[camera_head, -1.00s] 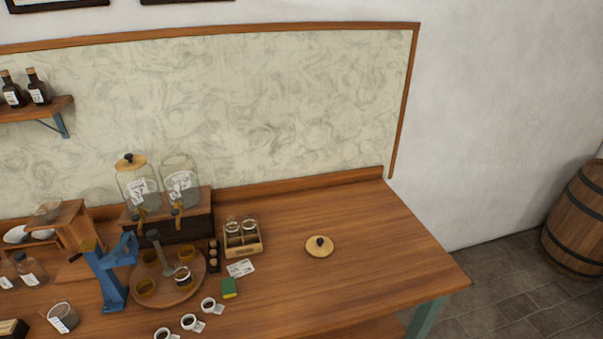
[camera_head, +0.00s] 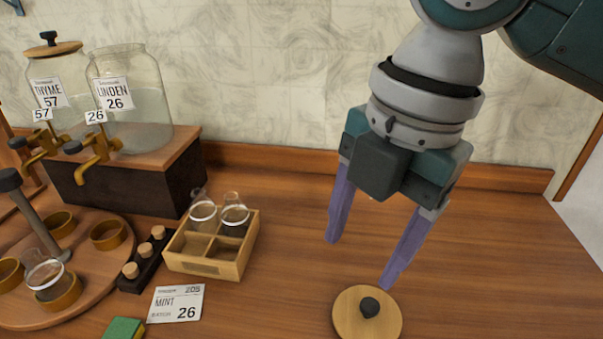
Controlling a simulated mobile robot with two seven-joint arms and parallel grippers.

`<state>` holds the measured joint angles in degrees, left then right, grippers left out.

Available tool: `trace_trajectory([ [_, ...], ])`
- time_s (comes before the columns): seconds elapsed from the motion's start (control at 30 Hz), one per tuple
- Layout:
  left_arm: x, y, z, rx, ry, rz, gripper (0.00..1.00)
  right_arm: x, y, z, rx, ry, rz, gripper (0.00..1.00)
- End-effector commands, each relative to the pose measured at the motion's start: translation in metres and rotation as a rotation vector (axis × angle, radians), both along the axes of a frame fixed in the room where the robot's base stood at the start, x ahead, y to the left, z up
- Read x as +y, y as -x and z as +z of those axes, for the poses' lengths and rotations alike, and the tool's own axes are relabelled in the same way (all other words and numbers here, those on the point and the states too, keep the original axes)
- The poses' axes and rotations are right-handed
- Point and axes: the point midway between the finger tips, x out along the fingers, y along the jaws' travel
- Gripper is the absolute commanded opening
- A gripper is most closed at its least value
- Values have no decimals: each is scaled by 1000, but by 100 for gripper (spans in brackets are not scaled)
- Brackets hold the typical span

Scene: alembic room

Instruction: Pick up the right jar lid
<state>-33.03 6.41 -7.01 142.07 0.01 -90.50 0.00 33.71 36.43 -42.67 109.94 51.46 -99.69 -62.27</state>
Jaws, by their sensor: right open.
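The right jar lid (camera_head: 350,320) is a round wooden disc with a dark knob (camera_head: 369,307). It lies flat on the table near the bottom of the head view. My right gripper (camera_head: 360,262) is open, its two purple fingers pointing down above the table. It is empty and looks a little above and behind the lid, apart from it. The right glass jar (camera_head: 135,105), labelled Linden 26, stands without a lid on a wooden stand. The left jar (camera_head: 60,95), labelled Thyme 57, wears its own wooden lid (camera_head: 52,50). My left gripper is not in view.
A wooden crate (camera_head: 205,266) with small flasks stands left of the gripper. A Mint 26 card (camera_head: 176,303), a dark cork holder (camera_head: 133,283), a green sponge (camera_head: 123,328) and a round tray (camera_head: 110,275) lie further left. The table right of the lid is clear.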

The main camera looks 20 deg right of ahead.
Motion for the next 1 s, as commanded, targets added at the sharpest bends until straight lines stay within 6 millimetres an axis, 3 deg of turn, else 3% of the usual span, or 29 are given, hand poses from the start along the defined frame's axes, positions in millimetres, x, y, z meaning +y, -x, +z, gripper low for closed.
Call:
trace_trajectory([
  [0.03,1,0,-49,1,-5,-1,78,-13,-9,-39,2,33,49,70],
  [0.2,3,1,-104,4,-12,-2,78,-45,-22,-68,37,96,187,70],
  [0.3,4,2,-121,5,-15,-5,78,-57,-26,-75,52,111,230,70],
  [0.47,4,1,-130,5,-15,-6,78,-65,-28,-82,66,118,262,70],
  [1.0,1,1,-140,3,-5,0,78,-60,-27,-151,68,117,264,70],
])
